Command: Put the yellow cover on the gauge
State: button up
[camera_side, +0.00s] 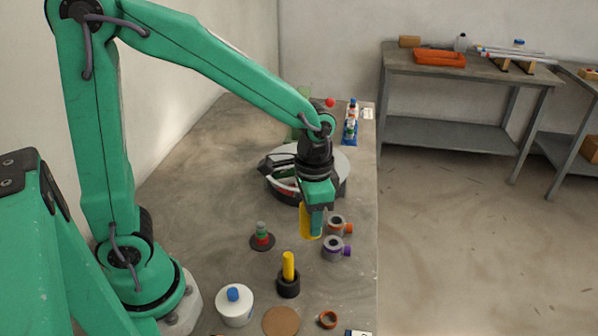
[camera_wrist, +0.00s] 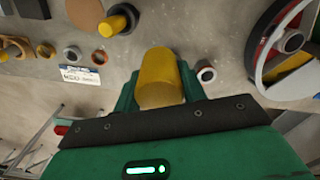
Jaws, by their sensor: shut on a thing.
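The yellow cover (camera_side: 306,221) is a tall rounded piece. My gripper (camera_side: 317,222) is shut on it and seems to hold it above the bench, just left of two small spools. In the wrist view the cover (camera_wrist: 160,77) sits between the green fingers (camera_wrist: 158,90). No part is plainly marked as the gauge. A short post with red and green bands (camera_side: 262,236) stands on a dark round base, left of my gripper and apart from the cover. The underside of the cover is hidden.
The orange spool (camera_side: 338,226) and purple spool (camera_side: 334,247) stand close right of the cover. A large round drum (camera_side: 341,172) is behind. A yellow post in a black base (camera_side: 288,282) and a white jar (camera_side: 235,307) are in front. Bare bench lies left (camera_side: 190,190).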

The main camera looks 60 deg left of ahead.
jog(key=shift+r, duration=0.15)
dwell(0.3)
jog(key=shift+r, duration=0.6)
jog(key=s+a+n, duration=0.5)
jog(key=a+n, duration=0.1)
jog(key=a, duration=0.6)
jog(key=shift+a, duration=0.2)
jog(key=shift+f, duration=0.1)
send_over(261, 223)
jog(key=shift+f, duration=2.35)
jog(key=shift+f, duration=3.5)
